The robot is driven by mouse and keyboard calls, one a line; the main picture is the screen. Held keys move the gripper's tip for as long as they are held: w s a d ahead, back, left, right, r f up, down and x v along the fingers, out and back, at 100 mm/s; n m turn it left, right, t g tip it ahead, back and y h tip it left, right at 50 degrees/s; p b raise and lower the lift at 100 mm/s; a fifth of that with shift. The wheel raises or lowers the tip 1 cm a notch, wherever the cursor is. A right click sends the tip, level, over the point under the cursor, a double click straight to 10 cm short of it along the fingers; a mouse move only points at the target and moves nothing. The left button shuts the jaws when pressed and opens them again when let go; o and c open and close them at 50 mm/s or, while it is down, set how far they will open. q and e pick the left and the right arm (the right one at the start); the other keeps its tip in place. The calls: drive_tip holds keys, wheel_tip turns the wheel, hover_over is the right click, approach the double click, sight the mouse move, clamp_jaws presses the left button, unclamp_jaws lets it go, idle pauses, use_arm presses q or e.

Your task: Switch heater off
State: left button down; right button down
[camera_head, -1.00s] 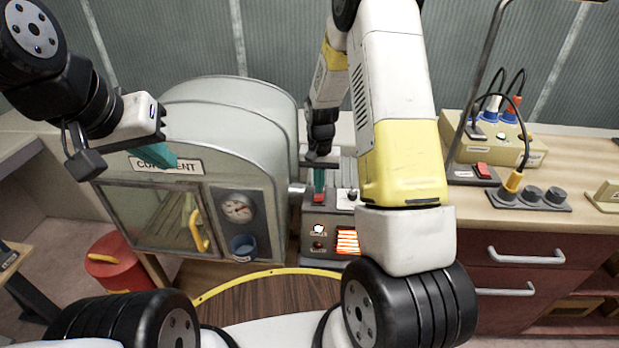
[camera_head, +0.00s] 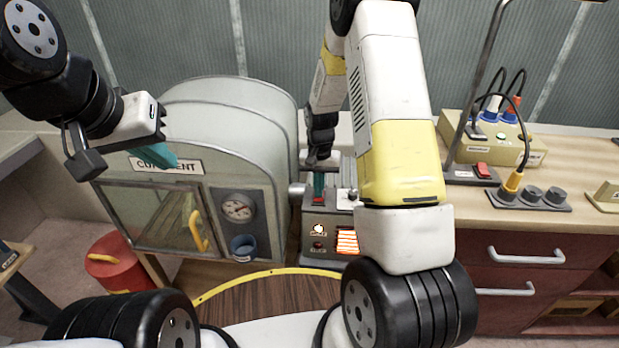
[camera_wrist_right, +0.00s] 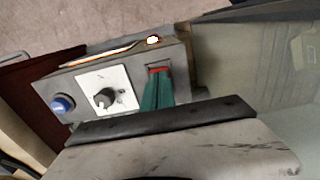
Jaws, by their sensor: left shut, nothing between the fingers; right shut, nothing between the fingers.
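The heater (camera_head: 313,250) is a grey box in the middle of the head view, with an orange glowing grille (camera_head: 347,241) and a lit indicator lamp (camera_head: 318,229). In the right wrist view, its top carries a red switch (camera_wrist_right: 159,69), a dial (camera_wrist_right: 106,98) on a white plate and a blue button (camera_wrist_right: 62,103). My right gripper (camera_head: 319,186) is shut, pointing down, its teal fingertips at the red switch. They cover part of it; I cannot tell whether they press it. My left gripper (camera_head: 157,156) is shut and empty, in front of the grey cabinet.
The grey domed cabinet (camera_head: 225,110) with a gauge and yellow handle stands left of the heater. To the right, a counter (camera_head: 480,209) holds a socket strip (camera_head: 533,197), a lamp base with a red switch (camera_head: 482,171) and a cabled box. A red bin (camera_head: 118,265) stands lower left.

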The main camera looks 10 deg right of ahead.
drive_tip(key=shift+f, duration=0.3)
drive_tip(key=shift+r, duration=3.5)
drive_tip(key=s+r+t, duration=0.2)
drive_tip(key=s+r, duration=0.2)
drive_tip(key=r, duration=0.7)
drive_tip(key=s+a+r+n+t+y, duration=0.1)
drive_tip(key=s+r+n+t, duration=0.1)
drive_tip(key=s+r, duration=0.5)
drive_tip(key=s+a+r+n+t+y, duration=0.1)
drive_tip(key=s+r+t, duration=0.1)
drive_tip(key=s+r, duration=0.5)
drive_tip(key=s, duration=0.6)
drive_tip(key=shift+s+r+n, duration=0.15)
drive_tip(key=shift+r+n, duration=0.15)
drive_tip(key=shift+n, duration=0.1)
drive_tip(key=shift+a, duration=0.1)
